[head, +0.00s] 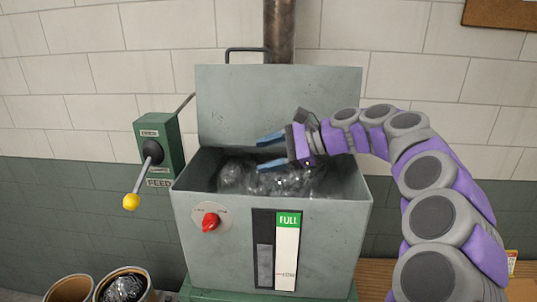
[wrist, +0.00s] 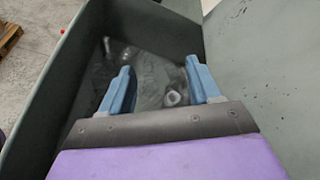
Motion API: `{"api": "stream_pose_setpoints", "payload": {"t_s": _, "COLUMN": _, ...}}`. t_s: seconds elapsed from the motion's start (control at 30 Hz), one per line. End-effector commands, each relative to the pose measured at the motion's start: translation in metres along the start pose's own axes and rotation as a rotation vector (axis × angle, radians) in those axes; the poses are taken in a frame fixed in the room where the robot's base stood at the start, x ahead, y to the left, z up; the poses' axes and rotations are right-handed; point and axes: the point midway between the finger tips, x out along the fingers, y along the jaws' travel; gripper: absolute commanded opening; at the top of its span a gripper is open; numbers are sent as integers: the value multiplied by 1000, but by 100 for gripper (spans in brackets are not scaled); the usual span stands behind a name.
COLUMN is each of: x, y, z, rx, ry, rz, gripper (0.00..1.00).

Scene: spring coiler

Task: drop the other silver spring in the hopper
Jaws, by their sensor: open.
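The grey hopper (head: 225,225) stands in the middle of the head view with its lid (head: 260,105) raised at the back. Dark, shiny silver material (head: 240,177) lies inside it; single springs are hard to make out. My gripper (head: 270,152) is over the hopper's opening, with its blue fingers apart and nothing visible between them. In the wrist view my gripper (wrist: 160,85) points down into the hopper (wrist: 50,90), with blurred shiny pieces (wrist: 172,97) below and between the fingertips.
A green box (head: 158,145) with a yellow-knobbed lever (head: 131,201) is left of the hopper. Round bins (head: 125,285) stand at lower left, one with shiny contents.

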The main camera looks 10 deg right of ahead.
Motion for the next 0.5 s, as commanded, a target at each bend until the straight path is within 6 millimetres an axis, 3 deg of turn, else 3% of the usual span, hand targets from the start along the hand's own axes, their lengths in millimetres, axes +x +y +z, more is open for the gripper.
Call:
{"api": "stream_pose_setpoints", "payload": {"t_s": 0.17, "x": -10, "y": -1, "z": -1, "rx": -1, "ry": 1, "rz": -3, "gripper": 62}}
{"api": "stream_pose_setpoints", "payload": {"t_s": 0.5, "x": -73, "y": -2, "z": -2, "rx": -2, "ry": 2, "rz": -5, "gripper": 62}}
